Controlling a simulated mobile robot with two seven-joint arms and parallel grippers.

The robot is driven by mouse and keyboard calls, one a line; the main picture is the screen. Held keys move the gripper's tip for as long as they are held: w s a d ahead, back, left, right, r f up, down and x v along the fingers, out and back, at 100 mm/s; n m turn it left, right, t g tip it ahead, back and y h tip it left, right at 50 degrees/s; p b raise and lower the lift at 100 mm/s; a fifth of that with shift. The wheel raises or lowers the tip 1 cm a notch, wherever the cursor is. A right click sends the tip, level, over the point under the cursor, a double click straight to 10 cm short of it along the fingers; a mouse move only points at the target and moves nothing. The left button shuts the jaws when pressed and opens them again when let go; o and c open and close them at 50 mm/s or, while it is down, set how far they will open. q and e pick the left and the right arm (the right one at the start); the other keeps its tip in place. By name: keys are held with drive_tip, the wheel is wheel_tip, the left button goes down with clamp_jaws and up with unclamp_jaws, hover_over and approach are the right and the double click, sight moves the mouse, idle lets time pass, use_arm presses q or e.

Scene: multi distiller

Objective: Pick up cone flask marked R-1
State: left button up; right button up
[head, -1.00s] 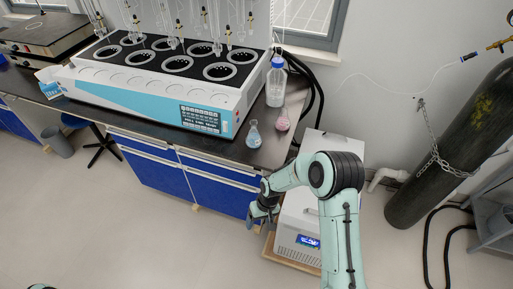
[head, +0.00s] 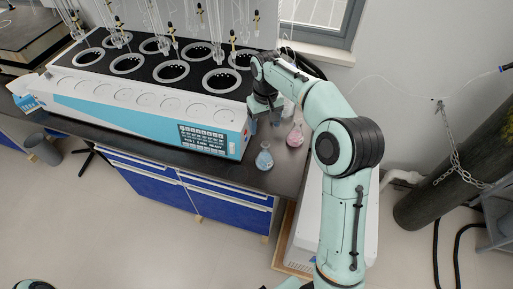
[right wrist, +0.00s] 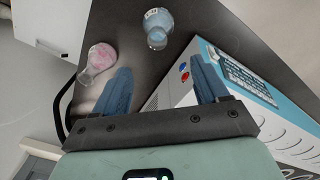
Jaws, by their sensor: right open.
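A cone flask with blue liquid (head: 264,159) stands on the dark bench top near its front right corner. It also shows in the right wrist view (right wrist: 157,27), with a pale label too small to read. A cone flask with pink liquid (head: 295,136) stands behind it to the right, and in the right wrist view (right wrist: 101,57) it lies left of the blue one. I cannot read which is marked R-1. My right gripper (head: 262,117) is open and empty above the bench, behind the blue flask and beside the distiller. Its fingers show apart in the right wrist view (right wrist: 162,74).
The white and blue multi distiller (head: 140,105) fills the bench left of the flasks, with glassware standing over it. A bottle is mostly hidden behind my right arm. A white box unit stands right of the bench. A gas cylinder (head: 440,195) is chained at the right.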

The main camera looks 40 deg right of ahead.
sight(265, 149)
drive_tip(key=shift+s+d+f+b, duration=0.1)
drive_tip(key=shift+f+b, duration=0.1)
drive_tip(key=shift+f, duration=2)
drive_tip(key=shift+s+a+f+b, duration=0.1)
drive_tip(key=shift+f+b, duration=0.1)
drive_tip(key=shift+f, duration=2.05)
drive_tip(key=shift+s+d+f+b, duration=0.1)
drive_tip(key=shift+f+b, duration=0.1)
drive_tip(key=shift+f, duration=2)
use_arm(q)
drive_tip(key=shift+s+f, duration=0.65)
drive_tip(key=shift+f, duration=0.2)
use_arm(e)
clamp_jaws()
